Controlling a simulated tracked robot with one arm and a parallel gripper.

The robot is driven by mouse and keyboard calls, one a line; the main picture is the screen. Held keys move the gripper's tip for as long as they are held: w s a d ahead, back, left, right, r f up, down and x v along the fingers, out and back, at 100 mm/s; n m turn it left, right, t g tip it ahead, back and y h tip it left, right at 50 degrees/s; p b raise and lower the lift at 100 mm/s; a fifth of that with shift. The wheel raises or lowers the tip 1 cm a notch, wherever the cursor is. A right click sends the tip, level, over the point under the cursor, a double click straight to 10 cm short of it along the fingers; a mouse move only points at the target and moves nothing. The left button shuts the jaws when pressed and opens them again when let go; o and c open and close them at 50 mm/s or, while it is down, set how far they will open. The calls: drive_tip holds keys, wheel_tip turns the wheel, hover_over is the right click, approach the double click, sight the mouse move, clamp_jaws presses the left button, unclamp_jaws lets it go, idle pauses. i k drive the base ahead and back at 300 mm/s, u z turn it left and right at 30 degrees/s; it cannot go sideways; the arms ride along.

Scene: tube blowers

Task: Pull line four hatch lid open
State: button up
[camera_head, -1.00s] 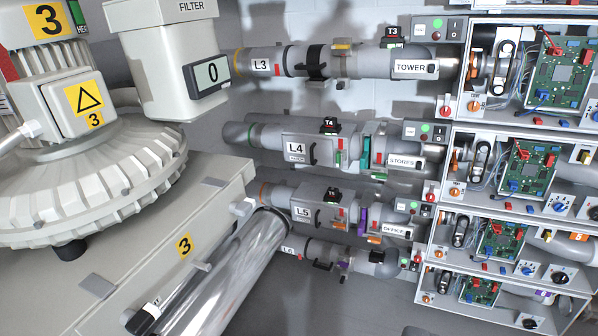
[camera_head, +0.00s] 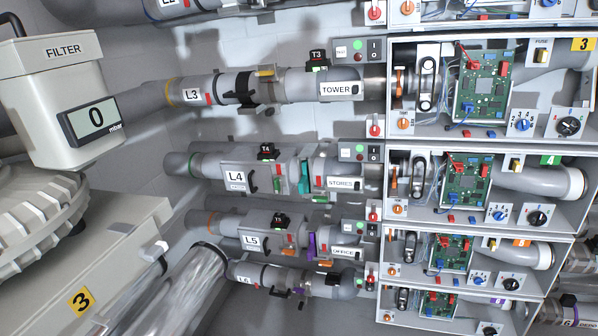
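The line four pipe carries a grey box section marked L4 (camera_head: 236,177) at the centre left, between the L3 and L5 pipes. Its front face, the hatch lid (camera_head: 267,179), has a dark curved handle (camera_head: 252,179) and appears flush with the box, so it looks closed. A black T4 unit (camera_head: 266,151) sits on top. To the right are a red tab (camera_head: 283,170), a green plate (camera_head: 304,176) and a STORES label (camera_head: 341,183). My gripper does not show in this view, so its opening and contents are hidden.
A white filter housing (camera_head: 65,60) reading 0 and a cabinet (camera_head: 110,245) fill the left side. Open electronics boxes (camera_head: 470,145) stack up at the right. The L3 pipe (camera_head: 220,90) runs above line four, and the L5 box (camera_head: 258,227) lies close below.

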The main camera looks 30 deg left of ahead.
sight(253, 178)
drive_tip(key=z, duration=0.05)
drive_tip(key=i, duration=1.5)
drive_tip(key=u, duration=0.6)
